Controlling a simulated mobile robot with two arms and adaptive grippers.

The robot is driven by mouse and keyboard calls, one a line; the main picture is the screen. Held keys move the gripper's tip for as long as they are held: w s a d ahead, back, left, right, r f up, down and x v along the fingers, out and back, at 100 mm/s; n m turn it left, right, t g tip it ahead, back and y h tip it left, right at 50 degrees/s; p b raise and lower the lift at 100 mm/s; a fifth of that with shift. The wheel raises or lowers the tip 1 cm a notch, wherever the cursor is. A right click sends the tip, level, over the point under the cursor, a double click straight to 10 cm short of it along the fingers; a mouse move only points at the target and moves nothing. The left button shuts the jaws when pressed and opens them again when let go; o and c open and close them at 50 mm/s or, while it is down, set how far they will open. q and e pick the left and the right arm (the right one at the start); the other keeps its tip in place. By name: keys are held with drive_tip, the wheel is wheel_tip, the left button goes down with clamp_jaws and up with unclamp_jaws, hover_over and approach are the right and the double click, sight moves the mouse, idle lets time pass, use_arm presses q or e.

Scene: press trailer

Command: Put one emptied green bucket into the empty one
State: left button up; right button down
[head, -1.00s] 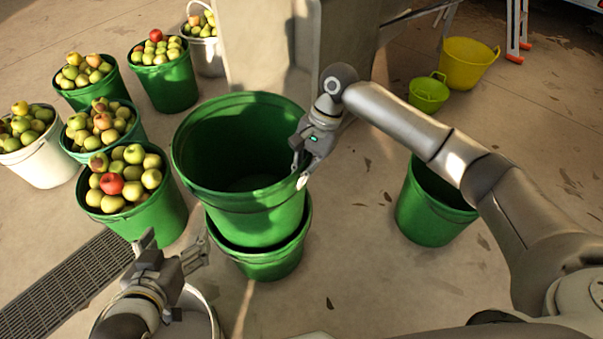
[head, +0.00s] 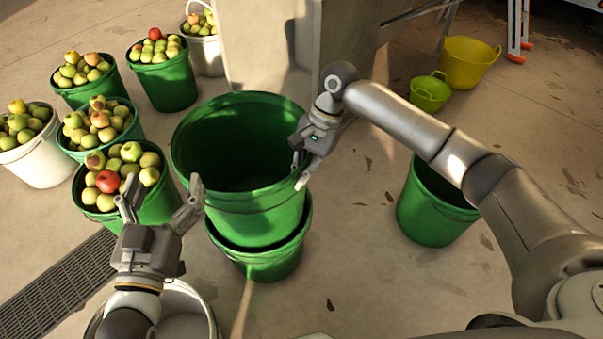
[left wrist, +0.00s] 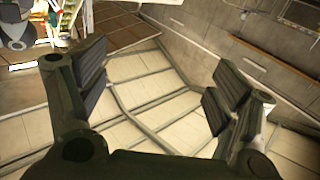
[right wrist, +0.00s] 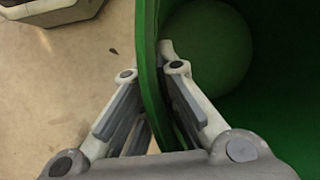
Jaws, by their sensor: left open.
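An empty green bucket (head: 250,215) sits over a second green bucket (head: 265,268), its lower part inside it. The lower bucket's inside is mostly hidden. My right gripper (head: 303,168) is shut on the upper bucket's right rim, one finger inside and one outside; the right wrist view shows this wall (right wrist: 152,60) between the fingers. My left gripper (head: 162,190) is open and empty, left of the upper bucket and in front of an apple-filled bucket. The left wrist view shows its spread fingers (left wrist: 150,85) with nothing between them.
Several green buckets (head: 155,205) and a white bucket (head: 40,160) full of apples stand at the left. Another green bucket (head: 430,212) stands at the right, its inside dark. Yellow tubs (head: 468,62) are behind it. A pale bucket (head: 205,305) is below my left arm.

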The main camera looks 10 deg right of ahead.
use_arm(q)
wheel_tip(320, 180, up, 9)
drive_tip(key=s+t+h+b, duration=0.2)
drive_tip(key=t, duration=0.3)
drive_tip(key=shift+s+d+t, duration=0.3)
drive_tip(key=shift+s+t, duration=0.05)
drive_tip(key=shift+t, duration=0.05)
use_arm(e)
wheel_tip(320, 180, down, 17)
drive_tip(key=shift+w, duration=0.1)
drive_tip(key=c, duration=1.6)
unclamp_jaws()
drive_tip(key=shift+c, duration=0.2)
drive_tip(key=shift+o, duration=0.4)
